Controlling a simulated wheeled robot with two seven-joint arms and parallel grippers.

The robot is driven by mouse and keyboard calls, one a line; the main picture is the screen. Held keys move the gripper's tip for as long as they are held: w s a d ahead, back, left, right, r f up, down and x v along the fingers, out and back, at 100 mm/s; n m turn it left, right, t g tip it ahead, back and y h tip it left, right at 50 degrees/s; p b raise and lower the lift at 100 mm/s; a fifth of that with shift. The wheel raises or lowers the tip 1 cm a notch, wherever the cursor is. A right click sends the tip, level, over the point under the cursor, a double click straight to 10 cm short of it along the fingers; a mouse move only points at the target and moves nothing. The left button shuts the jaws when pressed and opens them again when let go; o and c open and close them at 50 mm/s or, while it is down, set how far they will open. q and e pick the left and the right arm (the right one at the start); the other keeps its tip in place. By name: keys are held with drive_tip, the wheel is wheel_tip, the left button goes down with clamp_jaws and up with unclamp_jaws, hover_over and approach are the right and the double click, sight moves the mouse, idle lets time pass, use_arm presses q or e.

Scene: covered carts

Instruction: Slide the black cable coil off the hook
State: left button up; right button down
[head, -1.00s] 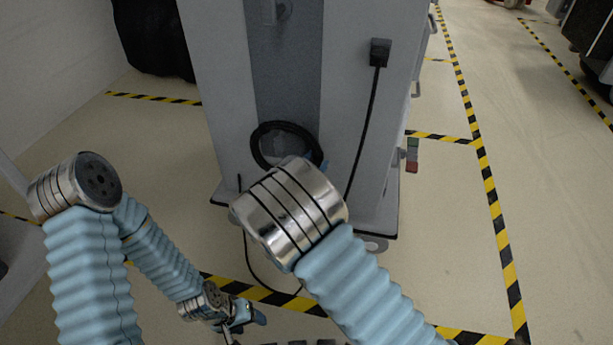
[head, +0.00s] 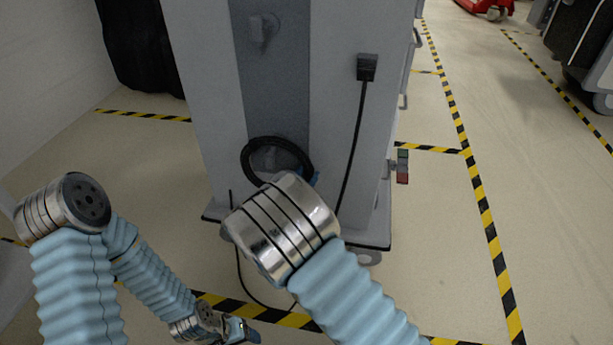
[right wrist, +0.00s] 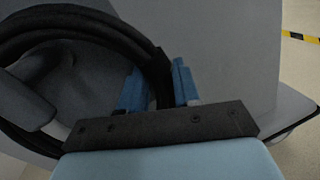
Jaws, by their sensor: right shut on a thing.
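The black cable coil (head: 270,141) is a loose ring against the grey end panel of a cart. It also fills the upper left of the right wrist view (right wrist: 90,22). A grey hook (right wrist: 28,98) shows inside the ring, with the cable around it. My right gripper (right wrist: 160,88) is shut on the coil's right side, its blue fingers on either side of the cable. In the head view my wrist hides most of this gripper; a bit of blue finger shows. My left gripper (head: 238,330) is low at the bottom, apart from the coil; its opening is unclear.
The grey cart (head: 207,110) stands ahead; another grey hook (head: 262,30) higher on its panel is bare. A black plug (head: 367,67) with a hanging cable is right of the coil. Striped tape (head: 478,185) marks the floor, which is open on the right.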

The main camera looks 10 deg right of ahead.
drive_tip(key=shift+r, duration=0.2)
drive_tip(key=shift+r+p, duration=0.45)
drive_tip(key=s+d+p+v, duration=0.1)
drive_tip(key=v, duration=0.8)
drive_tip(key=shift+s+d, duration=0.2)
drive_tip(key=shift+s, duration=0.15)
idle(0.4)
